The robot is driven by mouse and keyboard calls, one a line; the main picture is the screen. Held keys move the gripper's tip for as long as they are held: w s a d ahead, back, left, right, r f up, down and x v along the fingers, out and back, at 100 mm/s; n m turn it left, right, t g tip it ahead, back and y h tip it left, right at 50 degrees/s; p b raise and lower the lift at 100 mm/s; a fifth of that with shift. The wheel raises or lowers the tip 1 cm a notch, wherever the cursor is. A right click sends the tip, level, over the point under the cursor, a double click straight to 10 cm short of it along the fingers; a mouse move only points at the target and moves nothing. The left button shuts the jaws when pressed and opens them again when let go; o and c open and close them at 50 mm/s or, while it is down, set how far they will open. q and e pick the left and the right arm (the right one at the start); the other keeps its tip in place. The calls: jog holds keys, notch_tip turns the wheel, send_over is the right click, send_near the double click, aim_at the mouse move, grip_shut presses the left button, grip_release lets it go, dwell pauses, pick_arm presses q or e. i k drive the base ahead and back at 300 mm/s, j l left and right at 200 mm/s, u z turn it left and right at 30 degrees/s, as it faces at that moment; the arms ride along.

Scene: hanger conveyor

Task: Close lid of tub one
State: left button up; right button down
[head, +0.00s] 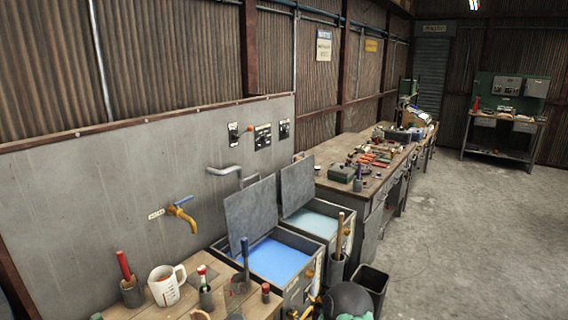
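Two tubs stand side by side against the grey wall panel, both with their lids raised. The nearer tub (301,289) holds bright blue liquid (273,260), and its grey lid (251,214) stands up at the back, leaning towards the wall. The farther tub (343,243) holds pale blue-green liquid (312,223), and its lid (298,186) is also up. I cannot read any marking that tells which is tub one. Neither of my grippers shows in the head view.
A wooden bench (141,312) with a measuring jug (166,285) and tool holders is at the front left. A yellow tap (184,214) and a grey pipe (226,171) stick out from the wall. A black bin (371,284) stands right of the tubs. The concrete floor (470,235) at right is clear.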

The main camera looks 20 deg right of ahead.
aim_at(297, 179)
jog(key=i+l+u, duration=0.1)
jog(key=l+u, duration=0.2)
jog(key=u, duration=0.15)
jog(key=l+u, duration=0.55)
jog(key=l, duration=0.4)
jog(key=l+u, duration=0.1)
jog(key=l, duration=0.45)
jog(key=k+l+u, duration=0.15)
jog(key=l, duration=0.35)
jog(key=l+u, duration=0.1)
jog(key=l, duration=0.4)
jog(key=k+l+u, duration=0.1)
jog(key=l, duration=0.4)
jog(key=k, duration=0.05)
